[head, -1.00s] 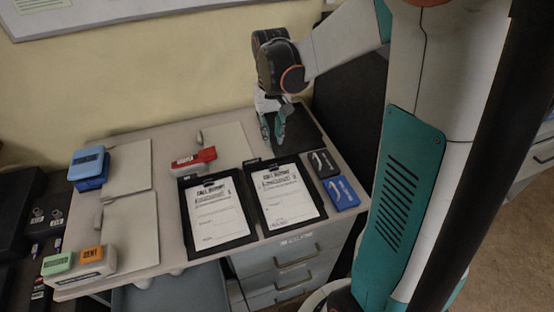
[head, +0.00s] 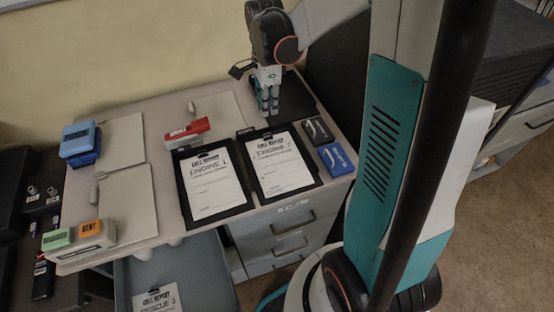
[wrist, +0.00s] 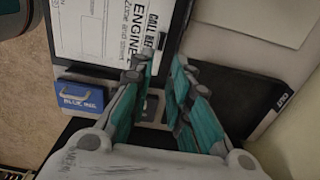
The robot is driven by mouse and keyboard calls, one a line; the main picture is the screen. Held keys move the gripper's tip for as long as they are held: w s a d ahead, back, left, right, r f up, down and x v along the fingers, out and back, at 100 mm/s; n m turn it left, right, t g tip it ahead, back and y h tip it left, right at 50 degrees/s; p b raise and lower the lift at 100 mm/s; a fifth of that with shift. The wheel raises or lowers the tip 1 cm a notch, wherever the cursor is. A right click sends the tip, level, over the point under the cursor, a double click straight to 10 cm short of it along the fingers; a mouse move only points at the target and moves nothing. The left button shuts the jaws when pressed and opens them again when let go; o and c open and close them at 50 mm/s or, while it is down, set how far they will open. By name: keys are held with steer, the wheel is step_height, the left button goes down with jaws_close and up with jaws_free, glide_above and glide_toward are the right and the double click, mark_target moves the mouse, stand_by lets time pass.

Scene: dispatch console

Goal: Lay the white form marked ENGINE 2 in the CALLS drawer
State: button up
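The white form marked ENGINE 2 (head: 279,165) lies on a black clipboard (head: 306,184), right of the ENGINE 1 form (head: 212,184). Part of a form reading ENGINE shows in the wrist view (wrist: 103,32). My gripper (head: 269,106) is above the back right of the desk, behind the ENGINE 2 clipboard. Its fingers point down, and in the wrist view (wrist: 161,64) they are apart with nothing held. A blue-grey pulled-out drawer (head: 209,267) is under the desk's front, with a RESCUE form (head: 158,301) in it. I cannot read a CALLS label.
A blue box (head: 338,158) and a dark box (head: 313,132) stand right of the ENGINE 2 clipboard. A red-and-white stapler-like object (head: 187,132) sits behind ENGINE 1. Closed drawers (head: 287,238) are under the desk's right side. A black pad (head: 293,97) lies at the back.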

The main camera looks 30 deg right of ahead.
mark_target(268, 134)
step_height(268, 134, down, 12)
steer(key=b, duration=0.3)
steer(key=shift+w+a+b, duration=0.15)
steer(key=shift+b, duration=0.25)
steer(key=shift+r, duration=0.1)
jaws_close()
